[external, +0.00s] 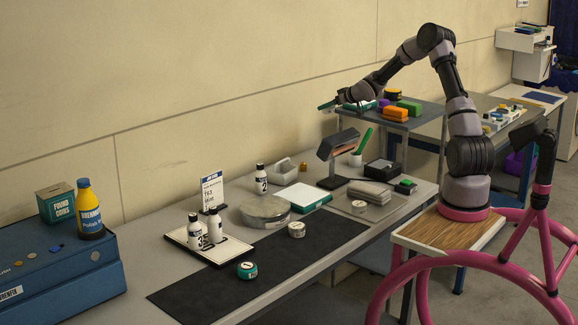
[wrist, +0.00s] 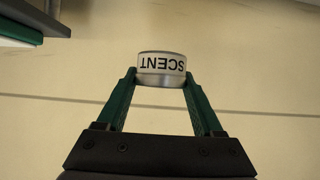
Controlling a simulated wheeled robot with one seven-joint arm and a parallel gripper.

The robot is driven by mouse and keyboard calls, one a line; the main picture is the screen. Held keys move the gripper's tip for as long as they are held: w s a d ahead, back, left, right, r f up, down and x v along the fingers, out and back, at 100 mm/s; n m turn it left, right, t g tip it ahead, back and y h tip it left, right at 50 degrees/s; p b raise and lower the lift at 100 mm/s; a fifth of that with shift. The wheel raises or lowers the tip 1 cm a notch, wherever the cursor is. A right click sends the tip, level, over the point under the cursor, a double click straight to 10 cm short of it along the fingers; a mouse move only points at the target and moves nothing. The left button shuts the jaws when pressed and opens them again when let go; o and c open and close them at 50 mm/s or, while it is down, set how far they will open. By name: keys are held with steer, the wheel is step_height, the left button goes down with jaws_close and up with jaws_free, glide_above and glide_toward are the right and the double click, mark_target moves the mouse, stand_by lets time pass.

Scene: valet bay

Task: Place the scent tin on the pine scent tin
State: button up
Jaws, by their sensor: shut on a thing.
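My gripper (wrist: 161,80) is shut on a silver scent tin (wrist: 162,81), seen in the wrist view between its two green fingers. The tin's white label reads SCENT upside down in the picture. In the external view my gripper (external: 328,104) is at the far end of the bench, near the wall; the held tin is too small to make out there. A green tin (external: 247,277) with a pale lid stands on the dark mat at the front; its label is too small to read. Pale round tins stand near the mat's middle (external: 297,231) and farther right (external: 359,208).
On the long bench (external: 213,279) stand a white tray with bottles (external: 182,239), a round grey disc (external: 265,212), a lamp-like stand (external: 335,150) and folded grey cloths (external: 369,193). A blue box (external: 62,283) is at left. The mat (external: 190,297) has clear room.

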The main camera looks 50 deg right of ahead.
steer(key=s+a+r+n+g+y, duration=0.15)
steer(key=a+n+y, duration=0.45)
steer(key=a, duration=1.7)
steer(key=n+g+y, duration=0.6)
steer(key=n+g, duration=0.5)
steer(key=n, duration=0.1)
glide_above(297, 225)
steer(key=shift+t, duration=0.25)
step_height(297, 225, down, 15)
steer(key=shift+a+r, duration=0.1)
steer(key=shift+r, duration=0.05)
steer(key=shift+f, duration=2.55)
steer(key=shift+f, duration=0.15)
